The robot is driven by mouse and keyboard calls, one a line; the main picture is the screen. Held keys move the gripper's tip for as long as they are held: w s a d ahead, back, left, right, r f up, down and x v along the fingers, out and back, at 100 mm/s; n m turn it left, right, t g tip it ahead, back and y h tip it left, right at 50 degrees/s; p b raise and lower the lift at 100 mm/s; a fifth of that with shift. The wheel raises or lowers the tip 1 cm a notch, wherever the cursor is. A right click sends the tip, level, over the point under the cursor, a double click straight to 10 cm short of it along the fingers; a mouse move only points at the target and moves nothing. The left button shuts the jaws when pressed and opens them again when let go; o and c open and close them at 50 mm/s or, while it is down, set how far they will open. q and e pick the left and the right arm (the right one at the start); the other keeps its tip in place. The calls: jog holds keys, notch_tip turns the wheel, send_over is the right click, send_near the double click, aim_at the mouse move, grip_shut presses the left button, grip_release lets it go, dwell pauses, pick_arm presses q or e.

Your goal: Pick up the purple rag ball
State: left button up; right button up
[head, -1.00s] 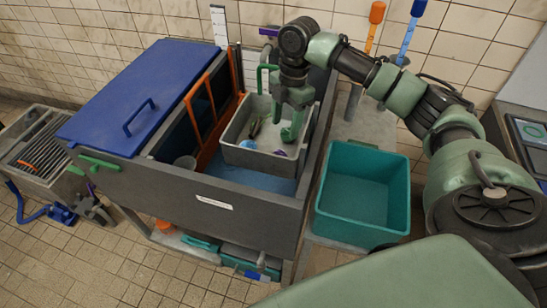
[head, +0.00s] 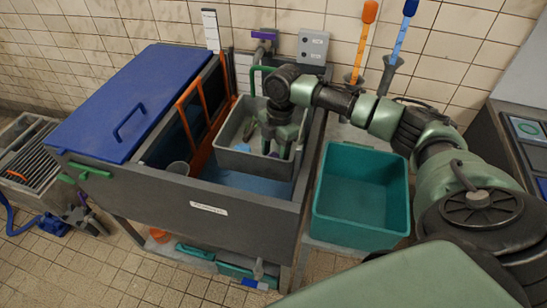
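The purple rag ball (head: 274,154) shows as a small purple patch low in the grey bin (head: 238,160), near its front right corner. My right gripper (head: 278,152) points down into the bin right over it, with its two fingers apart. The fingers cover much of the ball, and I cannot tell whether they touch it. My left gripper is not in the head view.
The grey bin sits inside a dark sink with raised walls and holds a few other small items (head: 250,128). A blue lid (head: 125,100) covers the sink's left part. An empty teal crate (head: 360,195) stands to the right. Orange- and blue-handled brushes stand behind.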

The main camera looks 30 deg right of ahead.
jog(key=shift+f, duration=0.4)
jog(key=c, duration=1.1)
jog(key=shift+r, duration=0.1)
